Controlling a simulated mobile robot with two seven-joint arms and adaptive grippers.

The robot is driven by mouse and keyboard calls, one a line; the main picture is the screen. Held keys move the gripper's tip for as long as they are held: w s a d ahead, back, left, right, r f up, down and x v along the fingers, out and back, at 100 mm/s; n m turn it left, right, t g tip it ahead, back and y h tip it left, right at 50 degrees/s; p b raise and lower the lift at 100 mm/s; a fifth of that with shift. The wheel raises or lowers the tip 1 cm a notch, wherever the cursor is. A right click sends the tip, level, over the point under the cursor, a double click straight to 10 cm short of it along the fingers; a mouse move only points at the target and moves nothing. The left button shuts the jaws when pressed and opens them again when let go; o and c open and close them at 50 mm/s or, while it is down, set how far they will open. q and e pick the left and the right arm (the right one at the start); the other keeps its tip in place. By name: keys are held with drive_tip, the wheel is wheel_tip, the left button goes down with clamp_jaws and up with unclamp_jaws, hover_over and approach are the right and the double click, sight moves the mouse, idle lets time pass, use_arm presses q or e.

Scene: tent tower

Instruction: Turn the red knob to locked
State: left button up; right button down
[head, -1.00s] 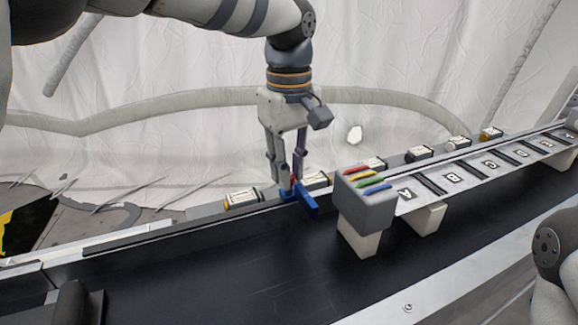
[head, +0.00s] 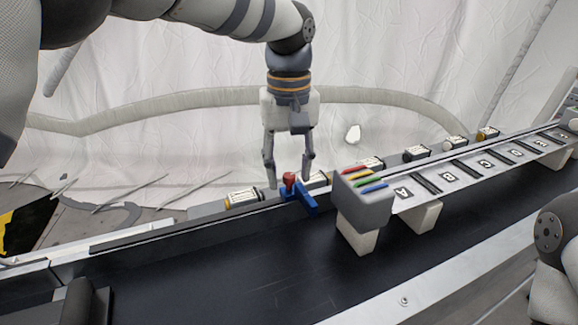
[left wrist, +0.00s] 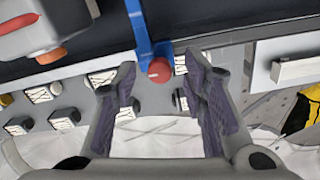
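The red knob (head: 289,180) sits at a blue handle piece (head: 305,200) on the conveyor's far rail. The blue piece points toward the belt, to the lower right in the head view. My left gripper (head: 288,185) is open, pointing down, with a finger on either side of the knob. In the left wrist view the red knob (left wrist: 158,70) shows between the spread fingers (left wrist: 161,78), with clear gaps on both sides. The blue arm (left wrist: 137,27) runs up from it over the dark belt. My right gripper is out of view; the knob's lock markings are not readable.
A grey block with coloured strips (head: 362,197) stands right of the knob, before a lettered rail (head: 455,180). Small labelled units (head: 243,197) line the far rail. The black belt (head: 230,262) is clear in front.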

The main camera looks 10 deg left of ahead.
sight(289, 175)
use_arm(q)
wheel_tip(289, 175, up, 12)
idle(0.4)
